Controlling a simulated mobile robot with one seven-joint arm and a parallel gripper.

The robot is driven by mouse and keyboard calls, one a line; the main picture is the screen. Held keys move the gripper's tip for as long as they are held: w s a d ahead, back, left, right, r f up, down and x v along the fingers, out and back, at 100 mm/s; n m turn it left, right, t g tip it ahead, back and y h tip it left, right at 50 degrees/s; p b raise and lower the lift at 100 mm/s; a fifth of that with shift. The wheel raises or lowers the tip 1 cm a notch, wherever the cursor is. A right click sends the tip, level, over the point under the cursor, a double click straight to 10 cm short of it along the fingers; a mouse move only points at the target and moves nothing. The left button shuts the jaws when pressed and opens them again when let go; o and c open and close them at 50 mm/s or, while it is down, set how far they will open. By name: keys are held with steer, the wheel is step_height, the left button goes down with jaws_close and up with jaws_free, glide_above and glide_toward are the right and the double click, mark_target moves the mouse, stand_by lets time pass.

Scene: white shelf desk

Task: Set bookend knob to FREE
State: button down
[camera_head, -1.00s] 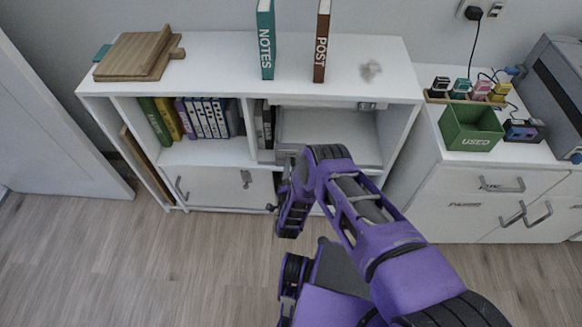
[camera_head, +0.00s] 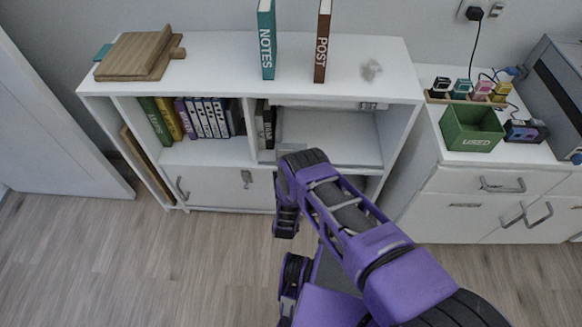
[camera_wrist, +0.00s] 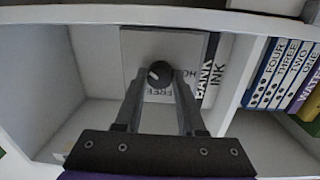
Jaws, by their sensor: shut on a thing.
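The bookend (camera_wrist: 134,48) is a pale plate in the shelf compartment, shown upside down in the wrist view. Its round black knob (camera_wrist: 160,73) has a white mark on its left side. The word FREE is on the plate just below the knob in this view, and part of another word, starting HO, is to its right. My gripper (camera_wrist: 161,82) is shut on the knob, one finger on each side. In the head view my arm hides the gripper and the knob.
Shelf walls and boards (camera_wrist: 95,60) closely surround my gripper. NOTES (camera_head: 266,40) and POST (camera_head: 322,42) books stand on top.

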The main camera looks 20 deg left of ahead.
steer(key=n, duration=1.2)
steer(key=n+t, duration=0.1)
steer(key=n, duration=1.2)
steer(key=shift+y, duration=0.4)
steer(key=shift+n, duration=0.4)
steer(key=c, duration=0.5)
jaws_free()
steer(key=shift+f, duration=0.1)
